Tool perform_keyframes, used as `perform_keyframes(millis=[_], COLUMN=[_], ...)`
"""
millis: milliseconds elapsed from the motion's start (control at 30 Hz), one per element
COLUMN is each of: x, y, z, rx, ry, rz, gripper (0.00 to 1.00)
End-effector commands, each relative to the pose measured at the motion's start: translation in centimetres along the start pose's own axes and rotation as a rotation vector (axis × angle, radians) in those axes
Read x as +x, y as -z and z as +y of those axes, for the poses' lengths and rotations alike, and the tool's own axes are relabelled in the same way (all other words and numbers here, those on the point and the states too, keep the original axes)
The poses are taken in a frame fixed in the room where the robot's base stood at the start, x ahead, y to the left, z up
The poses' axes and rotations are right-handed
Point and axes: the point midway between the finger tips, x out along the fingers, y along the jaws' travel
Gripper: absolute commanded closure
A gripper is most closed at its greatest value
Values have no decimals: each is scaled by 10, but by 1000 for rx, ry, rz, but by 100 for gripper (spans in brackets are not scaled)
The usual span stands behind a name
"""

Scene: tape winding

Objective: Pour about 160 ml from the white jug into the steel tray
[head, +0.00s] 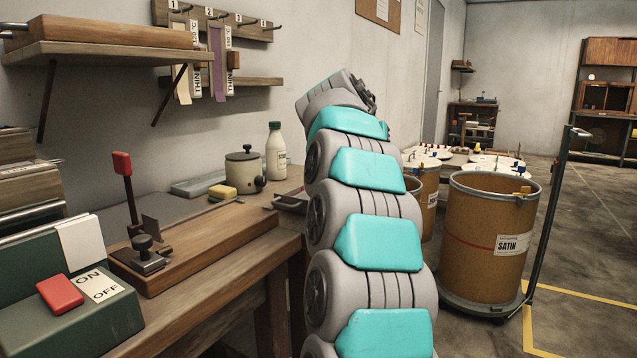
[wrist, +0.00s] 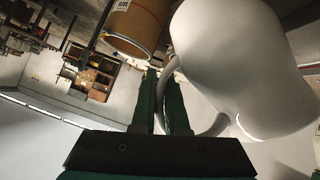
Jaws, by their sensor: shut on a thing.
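The white jug (wrist: 240,60) fills the upper right of the wrist view, close up. My gripper (wrist: 165,82) is shut on the jug's curved handle (wrist: 210,128), with the jug's body to the right of the fingers. The jug's opening and contents are not visible. In the head view my own arm hides the gripper and jug. A grey metal tray (head: 291,201), which looks like the steel tray, shows in part at the far right end of the bench; my arm covers the rest. Whether anything is in it cannot be told.
The wooden bench (head: 215,262) holds a lidded pot (head: 244,170), a white bottle with a green cap (head: 276,150), a yellow sponge (head: 222,192) and a lever fixture (head: 142,250). A switch box (head: 70,310) is front left. Brown drums (head: 487,240) stand right of my arm.

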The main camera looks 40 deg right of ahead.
Motion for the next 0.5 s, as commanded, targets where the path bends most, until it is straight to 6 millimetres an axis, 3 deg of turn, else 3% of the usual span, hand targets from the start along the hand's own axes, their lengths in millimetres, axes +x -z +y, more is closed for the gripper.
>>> perform_keyframes(millis=[500], x=[-5], y=[5], z=[-2], rx=[-69], ry=[-55], rz=[17], gripper=[100])
